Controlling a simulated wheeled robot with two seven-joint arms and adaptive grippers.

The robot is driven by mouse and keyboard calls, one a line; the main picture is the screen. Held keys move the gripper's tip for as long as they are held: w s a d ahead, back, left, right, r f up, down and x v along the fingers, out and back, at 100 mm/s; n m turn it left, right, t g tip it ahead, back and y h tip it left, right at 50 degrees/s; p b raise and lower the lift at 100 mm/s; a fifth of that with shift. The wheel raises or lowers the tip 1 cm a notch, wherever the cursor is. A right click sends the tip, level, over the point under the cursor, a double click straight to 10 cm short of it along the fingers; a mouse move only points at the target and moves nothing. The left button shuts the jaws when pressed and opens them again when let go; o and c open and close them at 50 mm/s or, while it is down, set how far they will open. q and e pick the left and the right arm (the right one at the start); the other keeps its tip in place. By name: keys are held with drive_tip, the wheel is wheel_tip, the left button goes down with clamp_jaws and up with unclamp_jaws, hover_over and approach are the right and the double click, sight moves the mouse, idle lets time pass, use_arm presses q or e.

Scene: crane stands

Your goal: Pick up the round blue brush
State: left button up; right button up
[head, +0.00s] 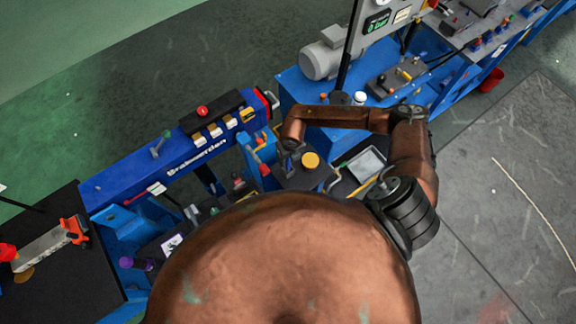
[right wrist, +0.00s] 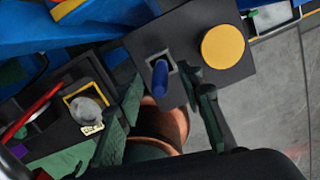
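A dark plate (right wrist: 190,25) shows in the right wrist view. A small rounded blue piece (right wrist: 160,78) stands in a square grey-rimmed slot in it; it looks like the round blue brush, but I cannot be sure. My right gripper (right wrist: 163,106) is open, with dark green fingers on either side below the blue piece, apart from it. In the head view the right gripper (head: 287,158) is small, at the end of my brown arm and over the plate's left part. The blue piece is not clear there. My left gripper is not in view.
A round yellow disc (right wrist: 222,47) lies on the plate right of the slot; it also shows in the head view (head: 310,160). A blue bench (head: 170,160) with buttons stands left. A grey motor (head: 322,58) stands behind my arm. Open floor (head: 510,180) is at right.

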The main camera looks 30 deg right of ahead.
drive_tip(key=shift+f, duration=0.25)
drive_tip(key=shift+c, duration=0.5)
clamp_jaws()
